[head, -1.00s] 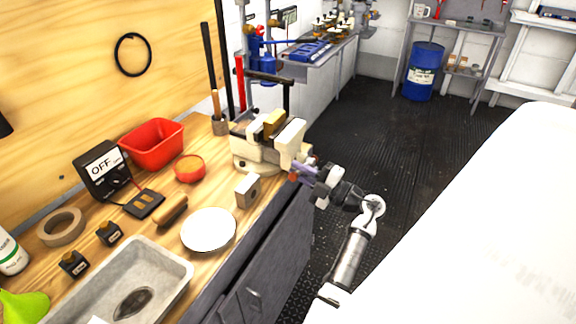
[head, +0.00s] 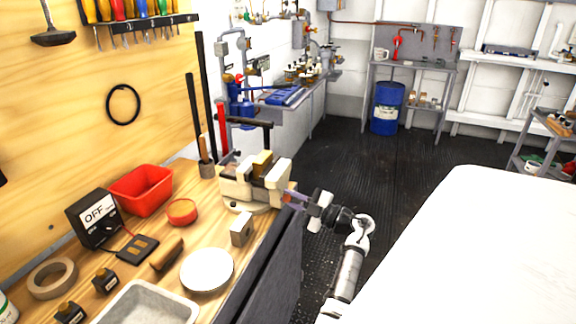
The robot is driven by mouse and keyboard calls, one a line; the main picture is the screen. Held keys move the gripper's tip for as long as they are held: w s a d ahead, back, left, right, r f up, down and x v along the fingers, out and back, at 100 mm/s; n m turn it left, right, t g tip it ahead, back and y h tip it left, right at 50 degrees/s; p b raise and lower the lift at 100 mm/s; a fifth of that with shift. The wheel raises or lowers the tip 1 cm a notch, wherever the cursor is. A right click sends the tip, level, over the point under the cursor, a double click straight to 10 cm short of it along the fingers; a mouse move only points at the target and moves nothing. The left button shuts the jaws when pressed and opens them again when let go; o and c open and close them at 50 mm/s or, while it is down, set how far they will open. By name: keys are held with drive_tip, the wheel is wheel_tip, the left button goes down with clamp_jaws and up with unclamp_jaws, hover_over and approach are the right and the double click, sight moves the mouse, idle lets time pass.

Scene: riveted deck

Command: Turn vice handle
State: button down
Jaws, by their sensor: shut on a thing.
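The cream vice (head: 238,190) stands at the far right edge of the wooden bench, with a brass-coloured block (head: 261,163) between its jaws. My gripper (head: 294,199) is at the right, front side of the vice, beyond the bench edge. It is shut at the vice's handle end, where a small purple piece shows between my fingers. The handle itself is mostly hidden by my gripper and the vice body, so its angle cannot be told.
The dark floor (head: 400,150) behind is clear.

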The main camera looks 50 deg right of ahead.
drive_tip(key=shift+s+d+r, duration=0.1)
drive_tip(key=shift+s+d, duration=0.2)
drive_tip(key=c, duration=1.5)
unclamp_jaws()
drive_tip(key=shift+s+d, duration=0.1)
drive_tip(key=shift+a, duration=0.2)
drive_tip(key=b+v, duration=0.4)
drive_tip(key=v, duration=0.9)
drive_tip(key=shift+s+d+b, duration=0.1)
drive_tip(key=shift+s+b, duration=0.2)
